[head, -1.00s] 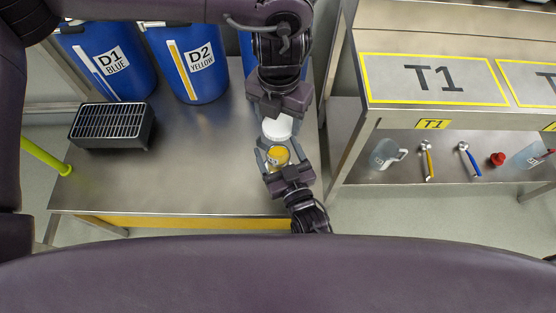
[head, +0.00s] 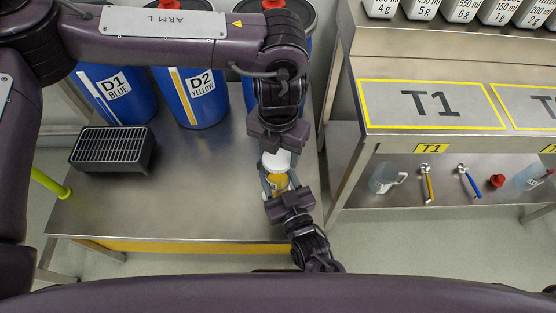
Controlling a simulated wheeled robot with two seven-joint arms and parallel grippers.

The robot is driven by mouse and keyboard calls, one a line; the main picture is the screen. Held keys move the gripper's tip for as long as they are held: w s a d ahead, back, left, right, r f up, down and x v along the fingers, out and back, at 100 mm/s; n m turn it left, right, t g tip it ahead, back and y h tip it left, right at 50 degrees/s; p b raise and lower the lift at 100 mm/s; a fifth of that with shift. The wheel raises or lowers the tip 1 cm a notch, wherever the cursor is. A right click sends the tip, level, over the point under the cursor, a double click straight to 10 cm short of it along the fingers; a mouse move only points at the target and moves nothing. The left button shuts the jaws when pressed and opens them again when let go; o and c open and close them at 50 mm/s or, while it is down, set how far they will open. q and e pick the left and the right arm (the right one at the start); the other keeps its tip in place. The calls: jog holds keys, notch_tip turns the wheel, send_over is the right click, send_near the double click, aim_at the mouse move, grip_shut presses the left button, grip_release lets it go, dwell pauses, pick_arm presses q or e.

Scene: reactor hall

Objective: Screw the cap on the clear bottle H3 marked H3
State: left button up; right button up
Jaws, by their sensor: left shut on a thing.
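The white cap (head: 276,160) is between the fingers of my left gripper (head: 277,153), which reaches down from the top and is shut on it. Directly below the cap in the picture is the clear bottle H3 (head: 278,183) with yellow contents. The cap hides the bottle's mouth; I cannot tell whether it touches the rim or sits on the thread. My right gripper (head: 281,184) comes from the near side, its fingers on either side of the bottle, and appears shut on it. The bottle's marking is not readable.
Blue drums D1 (head: 128,103) and D2 (head: 205,105) stand at the back, with a third behind my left arm. A black grated box (head: 112,150) is on the left of the steel table (head: 180,205). Shelf T1 (head: 385,137) stands on the right. The table's middle is clear.

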aim_at(275, 182)
pick_arm(q)
jog(key=shift+f, duration=1.1)
jog(key=shift+f, duration=0.9)
jog(key=shift+f, duration=0.5)
